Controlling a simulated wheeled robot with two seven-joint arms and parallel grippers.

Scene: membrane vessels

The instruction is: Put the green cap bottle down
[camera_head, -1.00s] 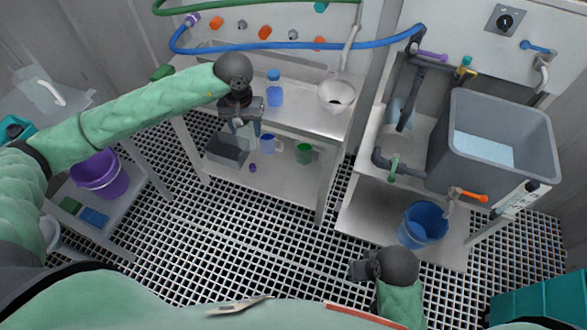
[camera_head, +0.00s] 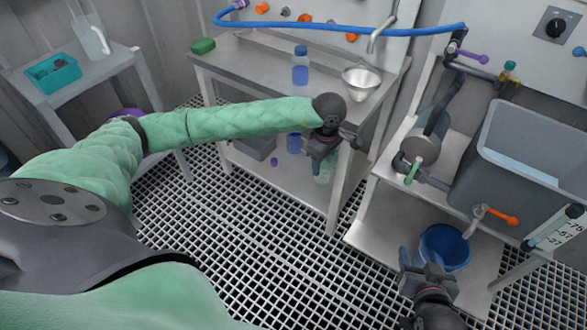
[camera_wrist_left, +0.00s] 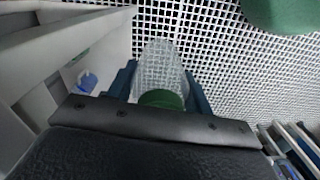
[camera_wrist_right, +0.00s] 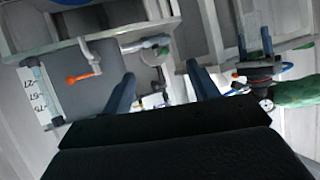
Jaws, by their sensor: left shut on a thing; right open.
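The green cap bottle is clear, and its green cap (camera_wrist_left: 162,99) sits between my left gripper's fingers in the left wrist view. Its clear body (camera_wrist_left: 158,62) extends beyond them with the floor grating showing behind. My left gripper (camera_head: 318,158) is shut on it. My right gripper (camera_head: 424,272) is open and empty at lower right, by the blue bucket. Its fingers show apart in the right wrist view (camera_wrist_right: 160,92).
The steel bench (camera_head: 240,62) holds a blue-capped bottle (camera_head: 300,68), a funnel bowl (camera_head: 361,80) and a green block (camera_head: 203,46). A blue mug (camera_head: 294,143) stands on its lower shelf. The grey tank (camera_head: 520,165) and blue bucket (camera_head: 444,247) are at right. Open grating (camera_head: 270,225) lies in front.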

